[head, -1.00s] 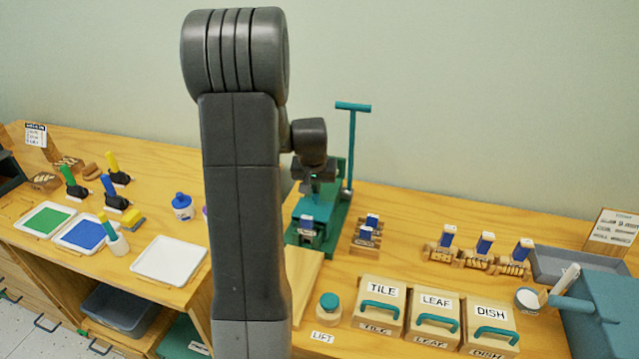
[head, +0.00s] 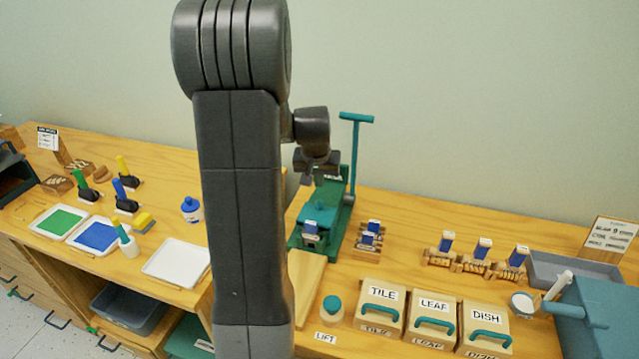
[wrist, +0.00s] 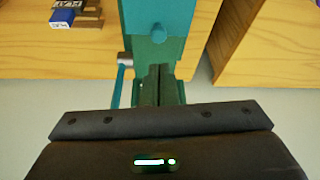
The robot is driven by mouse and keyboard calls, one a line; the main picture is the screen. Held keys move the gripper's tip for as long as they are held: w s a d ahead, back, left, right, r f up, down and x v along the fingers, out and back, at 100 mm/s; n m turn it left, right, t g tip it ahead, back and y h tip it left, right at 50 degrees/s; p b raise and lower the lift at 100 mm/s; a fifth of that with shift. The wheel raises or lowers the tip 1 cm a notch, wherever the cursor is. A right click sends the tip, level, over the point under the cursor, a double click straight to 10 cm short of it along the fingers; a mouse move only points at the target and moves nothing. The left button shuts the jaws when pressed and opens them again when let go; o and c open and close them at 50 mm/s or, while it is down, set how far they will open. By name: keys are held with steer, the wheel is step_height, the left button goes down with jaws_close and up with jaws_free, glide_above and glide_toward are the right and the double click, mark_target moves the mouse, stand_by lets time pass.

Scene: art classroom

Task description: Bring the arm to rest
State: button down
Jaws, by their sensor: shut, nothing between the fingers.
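My arm rises through the middle of the head view and hides part of the bench behind it. My gripper (head: 318,181) hangs from its end, above the green and teal press (head: 319,216) with the tall T-handle. The fingers are shut and empty, and look apart from the press. In the wrist view the narrow closed fingers (wrist: 159,82) point toward the green and teal body of the press (wrist: 158,20). A blue-handled stamp (head: 311,231) stands at the front of the press.
Right of the press stand a rack with blue-handled stamps (head: 369,238), the TILE (head: 382,305), LEAF (head: 433,319) and DISH (head: 485,328) boxes, and a teal machine (head: 592,312). Paint trays (head: 97,237) and a white tray (head: 177,262) lie left. The air above the bench is clear.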

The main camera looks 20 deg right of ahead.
steer(key=p+v, duration=0.1)
steer(key=v, duration=0.2)
steer(key=shift+w+f, duration=0.1)
